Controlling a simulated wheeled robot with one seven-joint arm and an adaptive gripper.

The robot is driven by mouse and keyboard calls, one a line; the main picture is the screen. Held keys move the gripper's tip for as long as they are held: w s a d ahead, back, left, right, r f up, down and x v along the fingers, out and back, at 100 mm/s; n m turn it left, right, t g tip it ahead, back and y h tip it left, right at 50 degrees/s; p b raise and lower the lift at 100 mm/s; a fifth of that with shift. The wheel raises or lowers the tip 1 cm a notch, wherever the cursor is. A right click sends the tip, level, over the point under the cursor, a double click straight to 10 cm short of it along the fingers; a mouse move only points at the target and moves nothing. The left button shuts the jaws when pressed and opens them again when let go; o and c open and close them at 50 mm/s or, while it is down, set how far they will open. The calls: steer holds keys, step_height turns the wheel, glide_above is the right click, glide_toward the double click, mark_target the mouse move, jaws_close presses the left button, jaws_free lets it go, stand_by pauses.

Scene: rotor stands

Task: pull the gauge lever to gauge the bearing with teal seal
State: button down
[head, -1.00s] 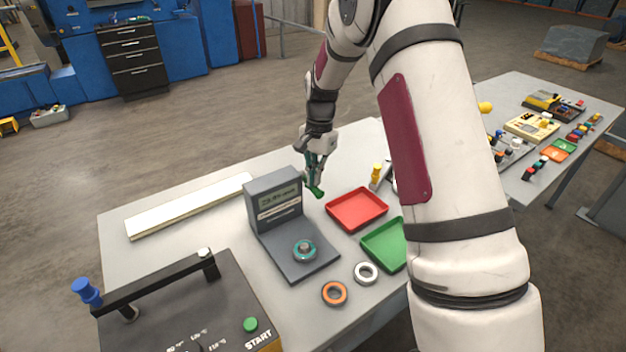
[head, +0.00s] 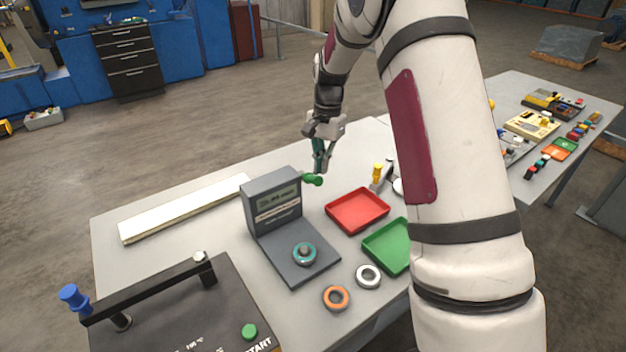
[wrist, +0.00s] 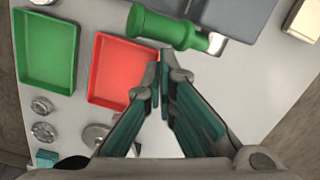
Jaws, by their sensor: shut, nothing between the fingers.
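The dark grey gauge (head: 272,208) stands on the table, its upright part bearing a display. The bearing with teal seal (head: 305,255) sits on the gauge's flat base. The green gauge lever (head: 313,180) sticks out from the upright's right side; its green handle also shows in the wrist view (wrist: 165,29). My gripper (head: 320,170) is just above and beside the lever handle. In the wrist view its teal-padded fingers (wrist: 164,62) meet at the tips, with nothing between them. Whether the tips touch the handle I cannot tell.
A red tray (head: 357,211) and a green tray (head: 386,246) lie right of the gauge. An orange-sealed bearing (head: 336,308) and a white one (head: 368,286) lie in front. A black-handled START device (head: 180,310) is front left. A pale strip (head: 185,210) lies behind left.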

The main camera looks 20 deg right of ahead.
step_height(320, 180, up, 11)
steer(key=d, duration=0.1)
steer(key=shift+w+f, duration=0.15)
steer(key=shift+w, duration=0.1)
stand_by(0.7)
steer(key=s+a+r+n+t, duration=0.3)
steer(key=s+a+r+n, duration=0.3)
steer(key=s+r, duration=0.75)
steer(key=s+a+f+n+t, duration=0.1)
steer(key=s+a+n, duration=0.1)
steer(key=s, duration=0.7)
steer(key=s+a+f+n+t+h, duration=0.1)
steer(key=s+a+f+n+t, duration=0.1)
steer(key=s, duration=0.8)
steer(key=shift+a+f+n, duration=0.25)
steer(key=shift+a+n, duration=0.5)
steer(key=shift+n, duration=0.25)
